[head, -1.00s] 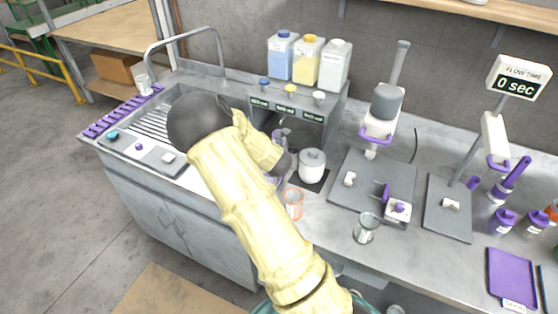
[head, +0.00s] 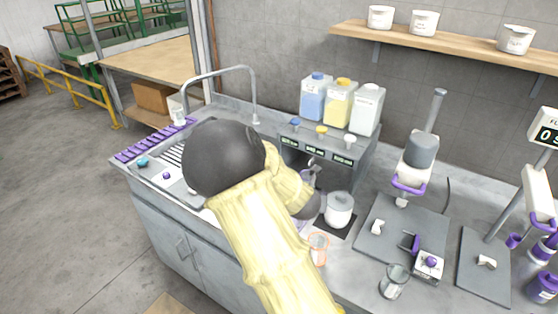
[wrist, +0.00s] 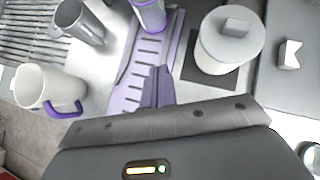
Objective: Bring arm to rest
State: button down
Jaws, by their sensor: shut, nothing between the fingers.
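My arm (head: 265,230), in a cream sleeve with dark joints, reaches over the counter in the head view. It hides my gripper there. In the wrist view my gripper (wrist: 157,86) shows its purple fingers together and empty. They are above a purple slotted tray (wrist: 138,72). A white lidded pot (wrist: 228,42) stands to the right of the fingers on a dark pad; it also shows in the head view (head: 339,210). A white mug with a purple handle (wrist: 48,86) is to the left.
A dispenser (head: 325,145) with bottles on top stands behind my arm. A sink tap (head: 220,72) is at the left. A glass beaker (head: 394,282), an orange-rimmed beaker (head: 318,250) and grey mats (head: 400,235) are on the right. A shelf (head: 450,48) hangs above.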

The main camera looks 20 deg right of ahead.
jog(key=s+a+r+m+g+y, duration=0.2)
jog(key=s+a+m, duration=0.3)
jog(key=s+m, duration=0.5)
jog(key=s+a+r+m+g+y, duration=0.1)
jog(key=s+m, duration=0.9)
jog(key=m, duration=1.1)
jog(key=a+r+g, duration=0.1)
jog(key=a+g, duration=0.1)
jog(key=a, duration=0.1)
jog(key=shift+s+a+r+g+y, duration=0.25)
jog(key=shift+a+r+g+y, duration=0.05)
jog(key=shift+a+r+y, duration=0.1)
jog(key=shift+w+d, duration=0.1)
jog(key=shift+w, duration=0.05)
